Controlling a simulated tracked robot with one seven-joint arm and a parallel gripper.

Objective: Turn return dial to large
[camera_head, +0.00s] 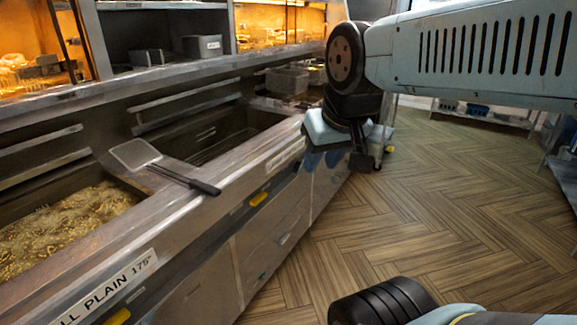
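A yellow fitting (258,198) sits on the front of the frying range under the rim, and a second yellow fitting (118,316) is nearer, at the bottom left. I cannot tell whether either is the return dial, and no dial marked large is readable. My gripper (361,162) hangs in front of the range's far end, past the far yellow fitting and apart from it. Its dark end points down; its fingers are too small and dark to show whether they are open or shut. My gripper and wrist hide part of the range's far end.
The near vat (70,232) holds bubbling oil with food. A flat skimmer (160,165) lies across the divider, its handle over the front rim. A label (105,292) ends in "LL PLAIN 175°". A low shelf (485,116) stands behind.

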